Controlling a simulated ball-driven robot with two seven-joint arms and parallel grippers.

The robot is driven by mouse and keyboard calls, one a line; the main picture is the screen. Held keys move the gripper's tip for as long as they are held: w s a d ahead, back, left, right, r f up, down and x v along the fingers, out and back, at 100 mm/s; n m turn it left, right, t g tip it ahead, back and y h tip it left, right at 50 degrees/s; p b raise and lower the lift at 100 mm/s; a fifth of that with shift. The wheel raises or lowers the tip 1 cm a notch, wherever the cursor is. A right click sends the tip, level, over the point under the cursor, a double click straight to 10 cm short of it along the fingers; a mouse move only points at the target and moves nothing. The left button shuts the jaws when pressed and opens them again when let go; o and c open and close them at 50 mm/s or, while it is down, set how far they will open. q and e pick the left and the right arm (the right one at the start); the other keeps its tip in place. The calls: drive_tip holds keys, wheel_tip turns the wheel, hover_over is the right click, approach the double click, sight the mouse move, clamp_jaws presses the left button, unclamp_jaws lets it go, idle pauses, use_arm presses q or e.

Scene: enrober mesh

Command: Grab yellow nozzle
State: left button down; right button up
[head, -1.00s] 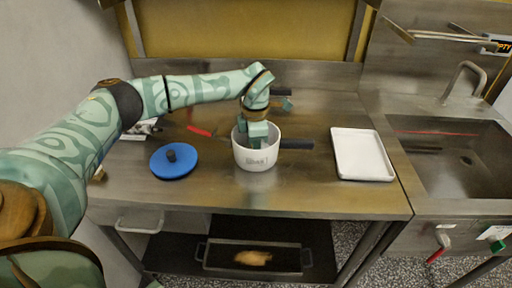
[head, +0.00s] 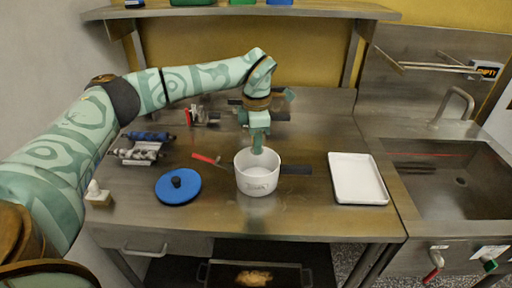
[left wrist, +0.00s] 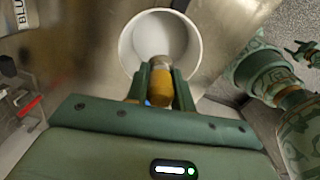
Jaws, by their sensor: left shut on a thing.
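My left gripper (head: 259,148) is just above the white pot (head: 257,185) on the steel table. In the left wrist view my left gripper (left wrist: 160,72) is shut on the yellow nozzle (left wrist: 160,88), which has a metal tip. The nozzle lies between the two fingers, with its tip over the near rim of the white pot (left wrist: 196,50). In the head view the fingers hide the nozzle. Part of my right arm and its gripper (left wrist: 304,53) show small at the right edge of the left wrist view; its jaw state is unclear.
A blue lid (head: 178,187) lies left of the pot, with a red-handled tool (head: 207,159) behind it. A white tray (head: 357,178) lies to the right, before the sink (head: 455,180). Metal parts (head: 140,152) lie at the left. The table's front is clear.

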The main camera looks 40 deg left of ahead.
use_arm(q)
drive_tip(key=r+p, duration=0.2)
drive_tip(key=r, duration=0.2)
drive_tip(key=shift+s, duration=0.2)
drive_tip(key=shift+f, duration=0.1)
